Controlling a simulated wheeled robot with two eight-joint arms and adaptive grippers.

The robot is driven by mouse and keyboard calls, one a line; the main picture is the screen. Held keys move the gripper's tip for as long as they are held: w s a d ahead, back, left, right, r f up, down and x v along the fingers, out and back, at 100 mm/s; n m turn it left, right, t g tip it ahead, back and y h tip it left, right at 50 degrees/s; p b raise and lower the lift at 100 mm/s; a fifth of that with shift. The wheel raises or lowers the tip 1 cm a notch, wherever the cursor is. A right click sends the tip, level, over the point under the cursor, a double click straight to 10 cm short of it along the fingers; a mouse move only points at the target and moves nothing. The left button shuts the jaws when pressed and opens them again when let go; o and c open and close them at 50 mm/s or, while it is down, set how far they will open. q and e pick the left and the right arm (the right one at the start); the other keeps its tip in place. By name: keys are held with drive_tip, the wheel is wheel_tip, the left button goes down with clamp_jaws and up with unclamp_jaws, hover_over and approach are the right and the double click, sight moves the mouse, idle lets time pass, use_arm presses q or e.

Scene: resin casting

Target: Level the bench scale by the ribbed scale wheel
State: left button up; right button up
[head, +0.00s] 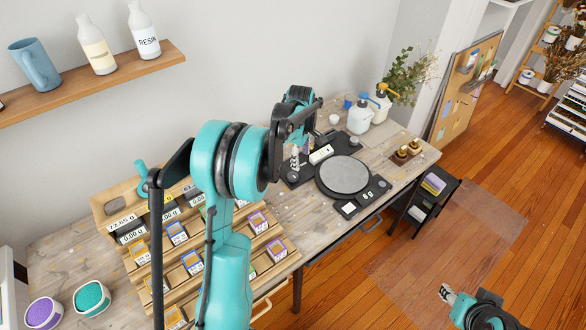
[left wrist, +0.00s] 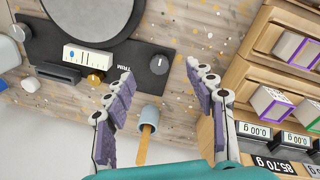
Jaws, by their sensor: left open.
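The bench scale has a round grey pan (head: 345,174) on a dark base at the back of the bench. In the left wrist view its dark deck (left wrist: 45,50) carries a white level vial (left wrist: 88,56), a gold wheel (left wrist: 95,77) partly under the vial, and a dark knob (left wrist: 158,64) beside the word TRIM. I cannot tell whether ribs show on either one. My left gripper (head: 297,168) is open above the scale's left end; in the left wrist view its fingertips (left wrist: 159,74) frame the dark knob, with no clear contact. My right gripper (head: 447,293) is low at right, its jaws unclear.
A grey-blue piece with a wooden handle (left wrist: 148,118) lies below the knob in the left wrist view. A tiered wooden rack (head: 280,262) with small boxes stands left of the scale. Pump bottles (head: 360,117) stand behind it. Amber bottles (head: 413,146) are to its right.

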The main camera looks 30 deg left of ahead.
sight(293, 175)
use_arm(q)
drive_tip(key=w+a+f+n, duration=0.1)
drive_tip(key=f, duration=0.1)
drive_tip(key=a+f+n, duration=0.1)
drive_tip(key=a+f, duration=0.1)
drive_tip(key=w+a+f+n+g+p, duration=0.1)
drive_tip(key=f, duration=0.1)
drive_tip(key=shift+w+a+f+n, duration=0.1)
drive_tip(key=shift+w+a+n, duration=0.2)
drive_tip(key=shift+n, duration=0.1)
wheel_tip(293, 175, down, 8)
drive_tip(key=shift+r+b, duration=0.1)
drive_tip(key=shift+b, duration=1.05)
drive_tip(key=c, duration=1.2)
